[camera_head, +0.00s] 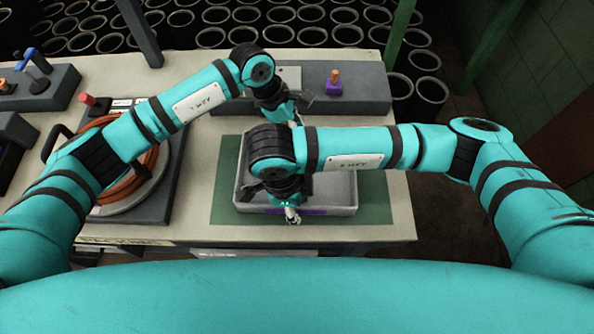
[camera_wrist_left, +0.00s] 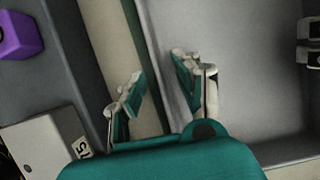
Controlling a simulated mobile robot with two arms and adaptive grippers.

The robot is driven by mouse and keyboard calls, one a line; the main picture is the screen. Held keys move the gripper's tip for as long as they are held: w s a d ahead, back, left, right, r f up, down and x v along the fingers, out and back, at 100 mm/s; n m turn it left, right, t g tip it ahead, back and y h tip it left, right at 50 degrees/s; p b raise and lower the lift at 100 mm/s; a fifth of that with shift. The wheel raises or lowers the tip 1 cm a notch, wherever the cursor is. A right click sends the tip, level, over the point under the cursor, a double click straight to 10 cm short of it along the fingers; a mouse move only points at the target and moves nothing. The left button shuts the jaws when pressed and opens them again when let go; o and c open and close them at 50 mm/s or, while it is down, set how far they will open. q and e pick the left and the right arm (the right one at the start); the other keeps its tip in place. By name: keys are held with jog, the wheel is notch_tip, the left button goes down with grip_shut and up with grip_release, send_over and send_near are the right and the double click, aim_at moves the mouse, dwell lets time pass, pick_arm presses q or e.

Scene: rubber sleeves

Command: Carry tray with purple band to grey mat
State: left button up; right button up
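A grey open tray (camera_head: 340,188) sits on a green mat (camera_head: 225,205). Its near wall carries a purple band (camera_head: 315,211), partly covered by my right gripper (camera_head: 291,212). The right gripper points down at the near wall; my wrist hides whether its fingers are closed. My left gripper (camera_wrist_left: 158,78) is open and empty at the far wall of the tray. In the left wrist view its fingers are apart, one on each side of the rim. A dark grey mat-like panel (camera_head: 165,207) lies to the left, under a round dish with an orange coil.
A grey block with a purple-and-orange piece (camera_head: 334,84) stands behind the tray. An orange coil (camera_head: 148,160) takes up the left side. Several black sleeves (camera_head: 215,38) stand beyond the table. The table's near edge is close to the tray.

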pick_arm(q)
jog(key=shift+f, duration=0.3)
pick_arm(e)
jog(key=shift+f, duration=0.3)
pick_arm(q)
jog(key=shift+c, duration=0.4)
pick_arm(e)
jog(key=shift+c, duration=0.4)
pick_arm(q)
grip_shut()
pick_arm(e)
grip_shut()
pick_arm(q)
jog(key=shift+r, duration=0.1)
pick_arm(e)
jog(key=shift+r, duration=0.1)
